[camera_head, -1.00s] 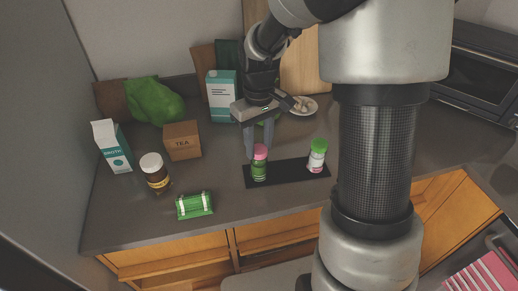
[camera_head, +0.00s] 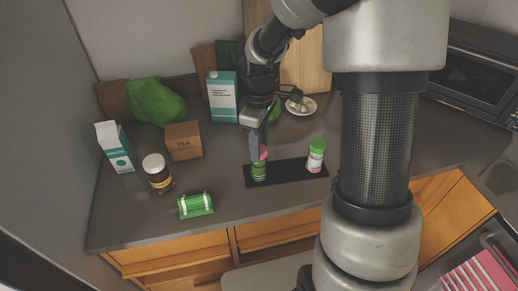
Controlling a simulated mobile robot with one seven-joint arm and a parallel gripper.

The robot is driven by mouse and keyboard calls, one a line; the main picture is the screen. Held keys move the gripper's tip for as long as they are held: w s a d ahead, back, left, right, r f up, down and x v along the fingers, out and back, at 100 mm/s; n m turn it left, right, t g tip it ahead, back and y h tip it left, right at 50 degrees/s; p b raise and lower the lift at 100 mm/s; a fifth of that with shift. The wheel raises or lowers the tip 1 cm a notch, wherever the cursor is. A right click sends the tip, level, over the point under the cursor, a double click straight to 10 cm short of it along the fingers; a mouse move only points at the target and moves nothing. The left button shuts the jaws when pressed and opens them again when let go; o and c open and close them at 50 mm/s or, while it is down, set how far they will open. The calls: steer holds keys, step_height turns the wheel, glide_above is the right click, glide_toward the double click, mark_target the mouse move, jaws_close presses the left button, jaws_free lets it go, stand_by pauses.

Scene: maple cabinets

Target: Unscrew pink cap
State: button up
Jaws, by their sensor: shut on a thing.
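A small green bottle (camera_head: 259,172) with a pink cap (camera_head: 263,152) stands upright at the left end of a black mat (camera_head: 289,175). My gripper (camera_head: 258,154) is at the cap from above and is shut on it. One finger covers part of the cap on its left side. A second bottle, pale pink with a green cap (camera_head: 317,146), stands upright at the right end of the mat, apart from my gripper.
A tea box (camera_head: 183,141), a brown jar (camera_head: 155,172) and a green wrapped bundle (camera_head: 196,205) stand to the left. A broth carton (camera_head: 115,147), a teal-white carton (camera_head: 222,97) and a plate (camera_head: 301,106) are further out. The front counter is clear.

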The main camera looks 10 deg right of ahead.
steer(key=shift+f, duration=0.1)
stand_by(0.3)
steer(key=n+p, duration=0.2)
steer(key=n, duration=0.2)
steer(key=shift+r, duration=0.2)
steer(key=shift+n+p, duration=0.6)
steer(key=shift+n, duration=0.5)
steer(key=shift+r+p, duration=1.75)
steer(key=shift+r, duration=0.3)
